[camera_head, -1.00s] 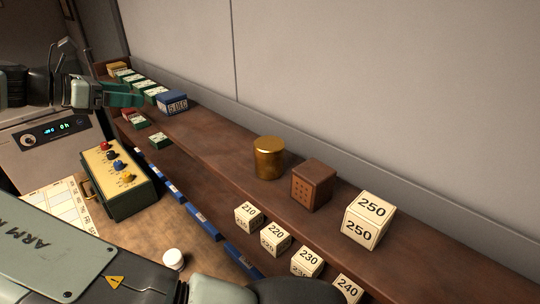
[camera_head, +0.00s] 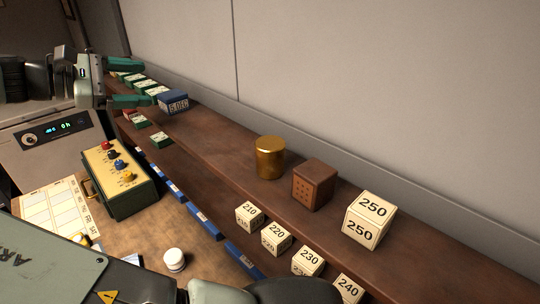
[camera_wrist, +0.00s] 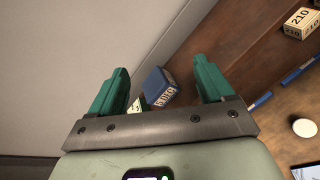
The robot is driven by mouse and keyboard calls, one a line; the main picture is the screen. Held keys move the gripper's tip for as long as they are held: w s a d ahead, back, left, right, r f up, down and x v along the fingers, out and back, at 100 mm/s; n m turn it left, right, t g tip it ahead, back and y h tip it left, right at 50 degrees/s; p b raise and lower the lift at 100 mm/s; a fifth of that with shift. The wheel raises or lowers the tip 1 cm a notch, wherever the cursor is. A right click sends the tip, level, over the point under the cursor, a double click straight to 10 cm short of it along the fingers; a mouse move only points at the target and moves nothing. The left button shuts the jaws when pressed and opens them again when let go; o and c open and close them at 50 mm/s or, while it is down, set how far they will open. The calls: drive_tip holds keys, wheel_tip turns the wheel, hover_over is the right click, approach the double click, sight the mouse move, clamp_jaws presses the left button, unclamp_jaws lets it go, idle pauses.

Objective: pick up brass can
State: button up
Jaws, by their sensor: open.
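The brass can (camera_head: 270,158) stands upright on the brown wooden shelf (camera_head: 225,142), left of a brown box, in the head view. I do not see it in the wrist view. My gripper (camera_head: 140,82) is at the upper left of the head view, well to the left of the can. Its green fingers are spread apart with nothing between them. In the wrist view the open fingers (camera_wrist: 162,80) frame a blue block (camera_wrist: 160,86) that lies beyond them.
A brown perforated box (camera_head: 313,185) and a cream 250 block (camera_head: 368,219) stand right of the can. The blue block (camera_head: 173,102) is near my gripper. Numbered cubes (camera_head: 277,237) line the lower ledge. The wall (camera_head: 380,80) rises behind the shelf.

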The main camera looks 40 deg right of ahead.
drive_tip(key=s+d+m+g+h, duration=0.1)
drive_tip(key=s+m+g, duration=0.2)
drive_tip(key=s+m, duration=1.05)
drive_tip(key=m+g, duration=0.3)
drive_tip(key=m, duration=1.5)
approach(280, 150)
wheel_tip(280, 150, up, 6)
drive_tip(key=w+d, duration=0.1)
drive_tip(key=w, duration=0.2)
wheel_tip(280, 150, down, 8)
drive_tip(key=shift+m, duration=0.25)
drive_tip(key=x, duration=0.6)
drive_tip(key=shift+s, duration=0.2)
drive_tip(key=x, duration=0.5)
drive_tip(key=shift+s+r, duration=0.25)
drive_tip(key=shift+s, duration=0.05)
drive_tip(key=shift+a, duration=0.1)
drive_tip(key=c, duration=1.1)
